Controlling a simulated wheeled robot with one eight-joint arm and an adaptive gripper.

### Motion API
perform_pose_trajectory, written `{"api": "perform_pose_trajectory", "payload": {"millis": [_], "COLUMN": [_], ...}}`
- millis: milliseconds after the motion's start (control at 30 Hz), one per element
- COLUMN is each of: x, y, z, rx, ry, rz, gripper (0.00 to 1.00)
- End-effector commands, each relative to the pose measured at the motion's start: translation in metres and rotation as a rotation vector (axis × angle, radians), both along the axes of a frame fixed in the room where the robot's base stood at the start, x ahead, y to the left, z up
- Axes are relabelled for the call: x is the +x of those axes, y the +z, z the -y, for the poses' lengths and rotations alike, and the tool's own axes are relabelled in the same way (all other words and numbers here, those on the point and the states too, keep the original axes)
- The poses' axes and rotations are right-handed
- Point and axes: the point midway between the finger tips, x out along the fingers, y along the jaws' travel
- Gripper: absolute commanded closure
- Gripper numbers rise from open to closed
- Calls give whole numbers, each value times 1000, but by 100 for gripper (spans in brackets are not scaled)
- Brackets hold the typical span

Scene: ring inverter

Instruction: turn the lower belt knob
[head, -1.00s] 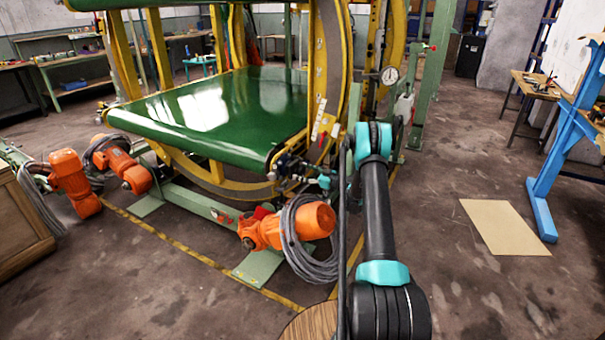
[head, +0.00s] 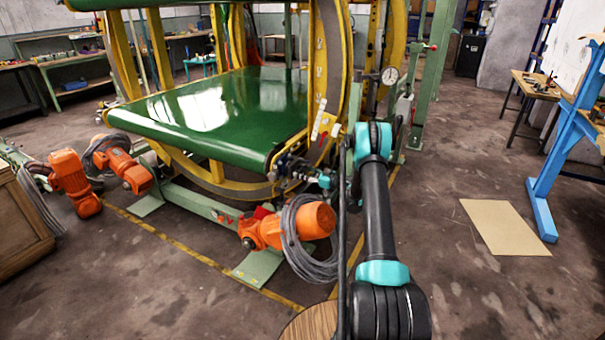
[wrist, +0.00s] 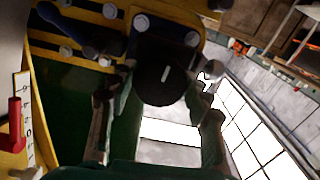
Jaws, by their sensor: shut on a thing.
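The lower belt knob (wrist: 166,76) is a dark round disc with a short white line on its face, in the upper middle of the wrist view. My gripper (wrist: 164,92) has one finger on each side of it and is shut on its rim. The white line stands almost upright, leaning slightly right. In the head view my gripper (head: 322,181) is at the near right corner of the green belt (head: 210,108), beside the yellow frame. The knob is too small and covered to make out there.
A red pointer (wrist: 16,125) and a numbered scale stand at the left of the wrist view. Below the belt corner hangs an orange motor (head: 312,220) with coiled grey cable. A dial gauge (head: 389,76) is behind my arm.

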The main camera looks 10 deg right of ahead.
Motion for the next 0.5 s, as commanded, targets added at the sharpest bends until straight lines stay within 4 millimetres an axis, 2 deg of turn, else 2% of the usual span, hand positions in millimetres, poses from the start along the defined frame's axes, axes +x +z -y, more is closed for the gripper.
{"api": "perform_pose_trajectory", "payload": {"millis": [500], "x": [0], "y": [0], "z": [0], "rx": [246], "ry": [0], "rz": [-339], "gripper": [80]}}
